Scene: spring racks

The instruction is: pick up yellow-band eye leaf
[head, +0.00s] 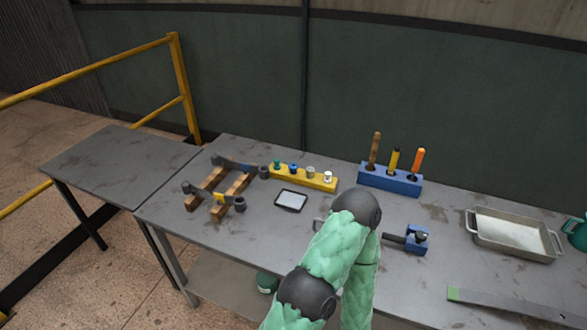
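In the head view, the yellow-band eye leaf (204,192) is a dark bar with a rolled eye at each end and a yellow band (218,197) near its middle. It lies across two wooden blocks (240,183) at the left part of the table. A second dark eye leaf (237,164) with a bluish band lies behind it across the same blocks. Neither leaf is touched by a gripper. One of my arms, in a green sleeve, rises at the bottom centre and bends at a dark joint.
A yellow block (318,183) with several small coloured pieces and a dark-framed tablet (291,200) are right of the leaves. Farther right are a blue block (390,181) with upright handled tools, a blue holder (418,247), and a metal tray (510,250). A bare side table (110,160) stands left.

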